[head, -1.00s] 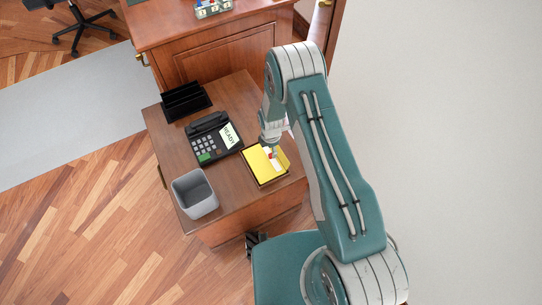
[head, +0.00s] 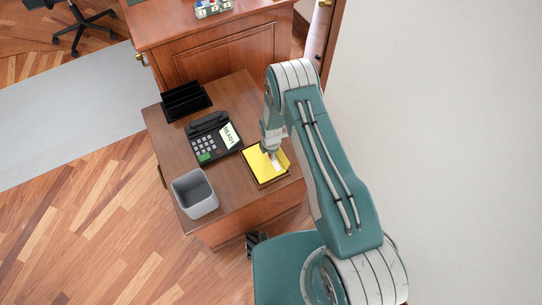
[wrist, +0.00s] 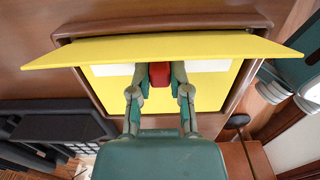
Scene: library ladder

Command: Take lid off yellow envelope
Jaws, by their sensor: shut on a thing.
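The yellow envelope (head: 257,168) lies in a brown tray (wrist: 160,23) on the wooden desk. It also shows in the wrist view (wrist: 207,98). Its yellow lid (wrist: 165,48) stands tilted up from it, a broad band across the top of the wrist view; in the head view it is the raised piece (head: 284,159) at the right. White paper (wrist: 205,66) shows under the lid. My gripper (wrist: 160,73) is shut on a small red piece (wrist: 159,75) below the lid's edge. How the red piece joins the lid is hidden. In the head view my gripper (head: 271,154) covers it.
A desk phone (head: 212,140) with a "READY" screen is left of the tray. A black holder (head: 185,101) stands behind it and a grey bin (head: 195,195) stands at the desk's front left. A larger wooden cabinet (head: 225,65) is behind. Bare desk lies between bin and tray.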

